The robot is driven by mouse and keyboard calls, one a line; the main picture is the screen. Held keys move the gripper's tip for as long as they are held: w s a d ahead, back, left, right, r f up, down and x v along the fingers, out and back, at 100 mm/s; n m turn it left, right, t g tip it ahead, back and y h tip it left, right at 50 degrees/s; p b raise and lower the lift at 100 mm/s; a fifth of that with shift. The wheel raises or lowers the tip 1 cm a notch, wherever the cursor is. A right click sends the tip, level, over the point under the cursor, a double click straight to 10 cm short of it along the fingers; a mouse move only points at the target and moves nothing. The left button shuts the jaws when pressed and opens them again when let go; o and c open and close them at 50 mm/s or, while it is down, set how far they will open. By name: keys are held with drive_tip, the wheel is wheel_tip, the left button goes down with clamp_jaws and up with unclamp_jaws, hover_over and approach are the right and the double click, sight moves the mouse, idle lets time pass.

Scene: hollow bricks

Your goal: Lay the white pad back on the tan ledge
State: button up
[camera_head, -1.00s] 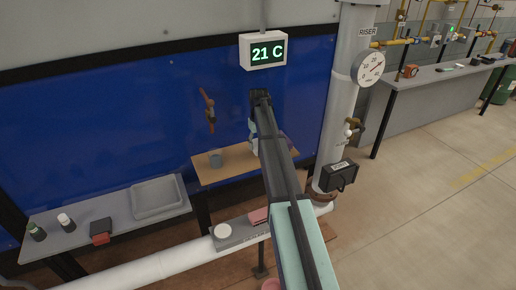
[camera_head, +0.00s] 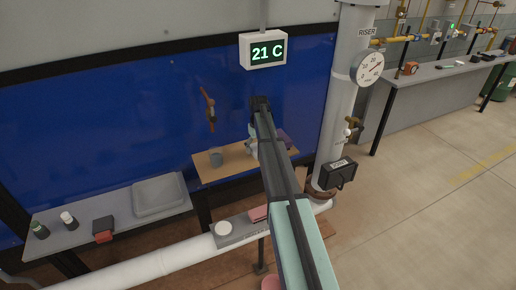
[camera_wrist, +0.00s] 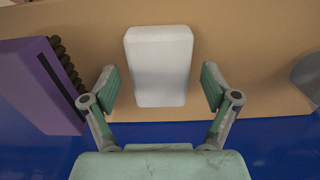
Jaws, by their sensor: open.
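The white pad (camera_wrist: 159,66) is a rounded block in the wrist view. It appears to lie flat on the tan ledge (camera_wrist: 230,45), near the ledge's edge against the blue panel. My gripper (camera_wrist: 163,88) is open, with one finger on each side of the pad and a visible gap on both sides. In the head view my gripper (camera_head: 251,147) is low over the right part of the tan ledge (camera_head: 225,175), partly behind my arm. I cannot make out the pad clearly there.
A purple block (camera_wrist: 38,85) with a dark beaded edge is close to the left finger. A grey tray (camera_head: 158,196) is on the lower left shelf. The riser pipe (camera_head: 345,90) stands to the right.

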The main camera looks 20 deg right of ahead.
wheel_tip(320, 180, up, 12)
drive_tip(key=b, duration=0.2)
drive_tip(key=shift+b, duration=0.4)
drive_tip(key=shift+r, duration=0.1)
